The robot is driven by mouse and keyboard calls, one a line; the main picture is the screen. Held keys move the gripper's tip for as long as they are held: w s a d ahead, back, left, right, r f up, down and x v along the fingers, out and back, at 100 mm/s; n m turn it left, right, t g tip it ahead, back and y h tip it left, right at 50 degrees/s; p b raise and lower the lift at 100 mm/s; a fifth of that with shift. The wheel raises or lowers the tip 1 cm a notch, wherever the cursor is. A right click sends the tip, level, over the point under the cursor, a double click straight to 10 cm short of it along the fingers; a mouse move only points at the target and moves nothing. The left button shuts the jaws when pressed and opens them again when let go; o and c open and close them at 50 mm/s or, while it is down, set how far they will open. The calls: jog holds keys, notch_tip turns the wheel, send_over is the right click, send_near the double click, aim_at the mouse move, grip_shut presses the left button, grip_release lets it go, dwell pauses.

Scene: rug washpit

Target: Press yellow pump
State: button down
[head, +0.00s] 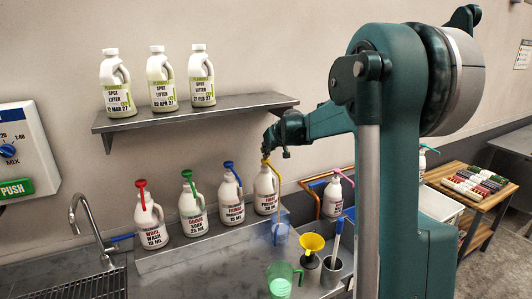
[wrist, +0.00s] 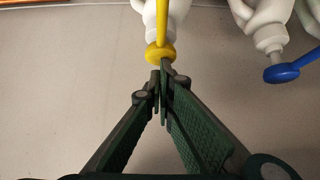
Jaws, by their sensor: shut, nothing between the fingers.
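The yellow pump (head: 274,169) tops a white jug (head: 265,190) at the right end of a row on a stepped ledge. Its long yellow spout points down toward the front right. My gripper (head: 266,152) is right at the pump's top in the head view. In the wrist view, the round yellow pump head (wrist: 157,54) and its stem are at the top centre. My gripper's shut fingertips (wrist: 163,72) meet just at its near edge, with nothing between them. I cannot tell whether they touch the pump.
Jugs with blue (head: 229,166), green (head: 187,175) and red (head: 141,184) pumps stand to the left. A shelf (head: 200,115) with three bottles hangs above. A clear blue cup (head: 280,234), green jug (head: 281,280) and yellow funnel (head: 311,243) are in front.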

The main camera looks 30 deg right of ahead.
jog(key=shift+s+f, duration=0.1)
jog(key=p+v, duration=0.3)
jog(key=v, duration=0.7)
dwell(0.3)
dwell(0.5)
jog(key=s+a+f+g+b, duration=0.1)
jog(key=s+a+f+b, duration=0.15)
jog(key=s+a, duration=0.8)
jog(key=s+a+f+b, duration=0.2)
jog(key=s+a+b, duration=0.1)
jog(key=s+a, duration=0.75)
jog(key=s+a+f+b, duration=0.3)
jog(key=s+f, duration=0.5)
jog(key=s, duration=0.5)
jog(key=s+a+f+b, duration=0.3)
jog(key=s+a+f, duration=0.2)
jog(key=s+f, duration=0.4)
jog(key=s, duration=0.5)
jog(key=shift+a+g, duration=0.25)
jog(key=shift+g, duration=0.15)
